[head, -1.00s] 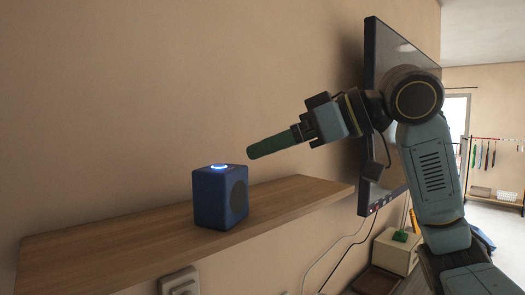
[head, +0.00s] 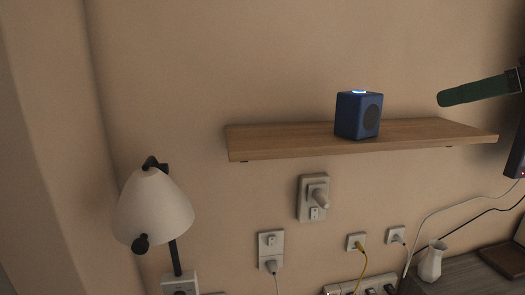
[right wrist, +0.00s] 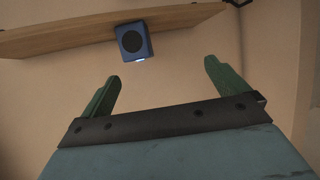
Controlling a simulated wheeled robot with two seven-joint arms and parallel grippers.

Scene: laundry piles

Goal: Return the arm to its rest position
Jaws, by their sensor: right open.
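My right gripper (head: 446,97) shows at the right edge of the head view as a green finger pointing left; the rest of the arm is outside the picture. In the right wrist view the right gripper (right wrist: 162,70) is open, its two green fingers wide apart with nothing between them. A blue speaker (head: 357,114) with a lit ring on top stands upright on the shelf, left of the finger and apart from it. The speaker also shows upside down in the right wrist view (right wrist: 132,42), beyond the fingers. My left gripper is not in view.
The wooden wall shelf (head: 270,141) is clear on both sides of the speaker. Below it are wall sockets (head: 271,250), cables and a white vase (head: 431,262). A white lamp (head: 153,207) stands at lower left. A dark screen edge (head: 516,155) is at far right.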

